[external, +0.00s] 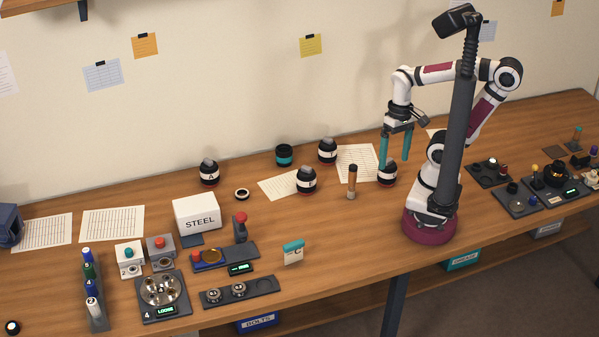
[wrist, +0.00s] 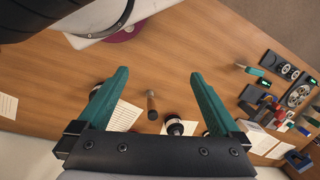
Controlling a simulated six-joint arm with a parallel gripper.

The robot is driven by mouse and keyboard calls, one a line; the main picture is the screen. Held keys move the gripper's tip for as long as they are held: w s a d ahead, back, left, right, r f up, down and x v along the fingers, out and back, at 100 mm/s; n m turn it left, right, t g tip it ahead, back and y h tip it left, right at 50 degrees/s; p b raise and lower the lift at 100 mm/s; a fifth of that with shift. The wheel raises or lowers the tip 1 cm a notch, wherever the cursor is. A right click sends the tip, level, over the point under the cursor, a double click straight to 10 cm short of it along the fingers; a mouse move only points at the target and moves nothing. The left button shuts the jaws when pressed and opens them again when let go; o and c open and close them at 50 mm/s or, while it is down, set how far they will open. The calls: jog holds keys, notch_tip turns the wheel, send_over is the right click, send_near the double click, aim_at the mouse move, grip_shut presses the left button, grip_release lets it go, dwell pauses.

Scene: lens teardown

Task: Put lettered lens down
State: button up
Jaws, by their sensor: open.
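Several black lenses with pale bands stand on the table. One lens (external: 387,175) stands near my gripper (external: 394,164), beside my arm's base; a finger passes in front of part of it. Others are the lens (external: 306,180) left of the wooden-handled tool, the lens (external: 327,151) behind it and the lens (external: 209,173) farther left. Their letters are too small to read. In the wrist view my gripper (wrist: 159,72) has its teal fingers wide apart with nothing between the tips. A lens (wrist: 174,126) shows beyond the fingers, and another (wrist: 96,91) is partly behind the left finger.
A white STEEL box (external: 197,215) and several fixtures fill the left. Bare table lies before the tool.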

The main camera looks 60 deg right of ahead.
jog(key=n+t+h, duration=0.1)
jog(key=n+h, duration=1.9)
jog(key=n, duration=0.4)
send_near(386, 171)
jog(key=shift+n+t, duration=0.3)
jog(key=shift+t, duration=0.1)
jog(key=d, duration=1.2)
jog(key=shift+w+d+r, duration=0.1)
jog(key=shift+w+r, duration=0.1)
jog(key=shift+r, duration=0.1)
grip_shut()
